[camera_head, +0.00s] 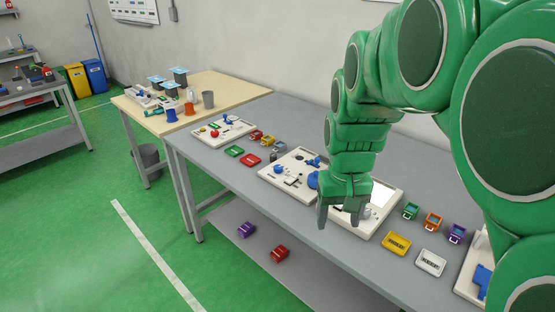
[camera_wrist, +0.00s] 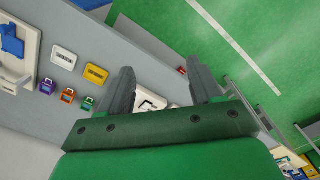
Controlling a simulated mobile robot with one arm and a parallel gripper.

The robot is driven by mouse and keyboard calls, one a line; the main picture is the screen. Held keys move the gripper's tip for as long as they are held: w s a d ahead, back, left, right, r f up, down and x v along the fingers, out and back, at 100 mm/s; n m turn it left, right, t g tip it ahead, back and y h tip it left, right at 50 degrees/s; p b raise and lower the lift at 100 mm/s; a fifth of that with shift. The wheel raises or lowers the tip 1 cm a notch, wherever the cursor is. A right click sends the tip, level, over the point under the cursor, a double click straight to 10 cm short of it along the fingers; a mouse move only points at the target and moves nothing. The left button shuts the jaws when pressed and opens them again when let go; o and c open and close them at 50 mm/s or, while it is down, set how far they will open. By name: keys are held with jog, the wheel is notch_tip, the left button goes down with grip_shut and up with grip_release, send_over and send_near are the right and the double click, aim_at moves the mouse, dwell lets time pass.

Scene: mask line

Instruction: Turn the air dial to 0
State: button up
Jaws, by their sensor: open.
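My gripper (camera_head: 340,220) hangs open and empty over the front part of the long grey bench, fingers pointing down. Its fingers also show in the wrist view (camera_wrist: 163,75), spread apart with nothing gripped. Just behind it, a pale board (camera_head: 395,196) with a white panel is partly hidden by the gripper. A small grey round knob (camera_head: 368,213) shows on that board beside the right finger. I cannot tell whether it is the air dial, and no scale or number is readable. Between the fingers in the wrist view, part of a pale board (camera_wrist: 150,101) shows.
To the left lies a board with blue parts (camera_head: 312,180), and farther a board with a red knob (camera_head: 215,133). The grey bench (camera_head: 345,252) has a clear front edge.

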jog(key=w+a+t, duration=0.1)
jog(key=w, duration=1.1)
jog(key=n+t+y, duration=0.1)
jog(key=n+t, duration=0.1)
jog(key=t, duration=0.1)
send_near(278, 167)
jog(key=shift+x, duration=4.25)
jog(key=shift+s, duration=0.1)
jog(key=shift+c, duration=0.5)
jog(key=c, duration=1)
